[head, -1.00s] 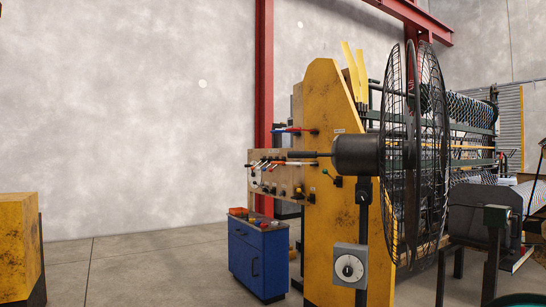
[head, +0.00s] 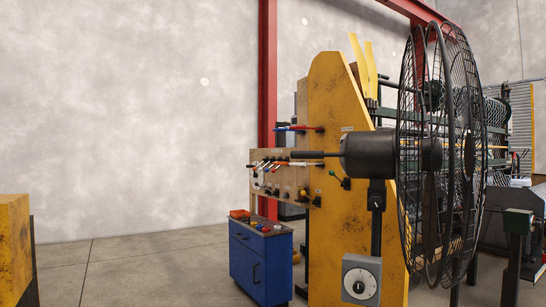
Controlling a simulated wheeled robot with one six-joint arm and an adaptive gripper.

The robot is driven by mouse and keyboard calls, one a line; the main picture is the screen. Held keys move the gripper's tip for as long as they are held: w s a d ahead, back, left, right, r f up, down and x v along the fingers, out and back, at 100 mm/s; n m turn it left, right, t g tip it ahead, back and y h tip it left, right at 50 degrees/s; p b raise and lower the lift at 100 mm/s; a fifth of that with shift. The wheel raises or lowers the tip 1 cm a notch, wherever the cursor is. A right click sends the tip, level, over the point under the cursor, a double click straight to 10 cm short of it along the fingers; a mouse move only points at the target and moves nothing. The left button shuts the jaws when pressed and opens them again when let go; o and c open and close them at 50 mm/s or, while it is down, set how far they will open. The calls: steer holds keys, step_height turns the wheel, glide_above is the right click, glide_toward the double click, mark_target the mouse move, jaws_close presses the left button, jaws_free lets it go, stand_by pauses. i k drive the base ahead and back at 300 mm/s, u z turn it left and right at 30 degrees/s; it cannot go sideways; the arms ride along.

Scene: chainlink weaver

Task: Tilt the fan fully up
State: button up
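The fan (head: 368,154) is a large black fan with a round wire cage (head: 466,150), in the right half of the head view. Its dark motor body points left, with a thin dark handle (head: 312,155) sticking out level at its rear. The cage stands nearly upright, seen almost edge-on. The fan sits on a dark vertical post (head: 377,215) in front of a yellow panel. A grey box with a round dial (head: 361,280) is low on the post. My gripper is not in view.
A scuffed yellow machine frame (head: 330,100) stands behind the fan, with a tool board (head: 280,180) to its left. A blue cabinet (head: 260,262) stands on the floor. A yellow block (head: 14,245) is at the far left. The floor between is clear.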

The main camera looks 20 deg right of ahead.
mark_target(375, 156)
steer(key=i, duration=0.65)
steer(key=z, duration=0.8)
steer(key=i, duration=0.6)
steer(key=z, duration=0.55)
